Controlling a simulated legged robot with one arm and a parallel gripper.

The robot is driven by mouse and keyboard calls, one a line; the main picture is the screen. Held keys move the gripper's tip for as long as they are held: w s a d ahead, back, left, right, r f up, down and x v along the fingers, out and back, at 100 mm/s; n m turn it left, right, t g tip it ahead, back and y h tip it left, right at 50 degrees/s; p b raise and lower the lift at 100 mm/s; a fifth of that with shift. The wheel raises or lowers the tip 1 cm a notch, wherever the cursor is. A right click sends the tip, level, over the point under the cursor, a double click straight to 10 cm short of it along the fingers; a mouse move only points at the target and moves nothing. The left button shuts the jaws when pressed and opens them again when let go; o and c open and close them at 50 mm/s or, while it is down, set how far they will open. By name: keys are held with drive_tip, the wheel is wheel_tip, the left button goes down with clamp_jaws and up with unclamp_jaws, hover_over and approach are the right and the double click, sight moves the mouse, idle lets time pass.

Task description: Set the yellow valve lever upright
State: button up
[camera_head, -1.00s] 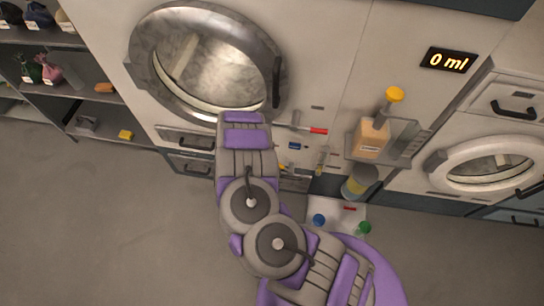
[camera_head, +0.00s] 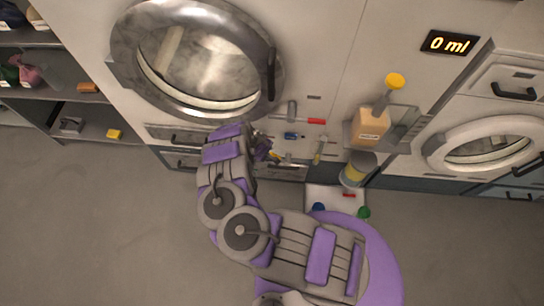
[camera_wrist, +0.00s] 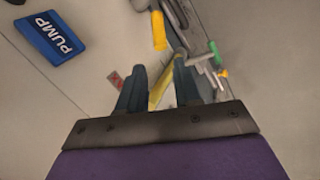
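My gripper (camera_wrist: 160,88) shows in the wrist view with its two dark fingers apart. A yellow bar (camera_wrist: 161,90) shows in the gap between the fingers, slanted; I cannot tell whether they touch it. A second yellow handle (camera_wrist: 158,30) stands farther up in that view, beside grey fittings. In the head view my gripper (camera_head: 263,150) is small and partly hidden by my arm, close to the machine's lower front. A yellow piece (camera_head: 277,156) shows just right of it, lying aslant. I cannot tell for sure which yellow part is the valve lever.
A blue PUMP sign (camera_wrist: 52,38) and a green handle (camera_wrist: 212,52) show in the wrist view. A round washer door (camera_head: 198,58) is above.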

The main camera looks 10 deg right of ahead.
sight(273, 155)
drive_tip(key=b+x, duration=0.5)
drive_tip(key=x, duration=0.7)
drive_tip(key=shift+d+f, duration=0.1)
drive_tip(key=shift+f, duration=0.3)
clamp_jaws()
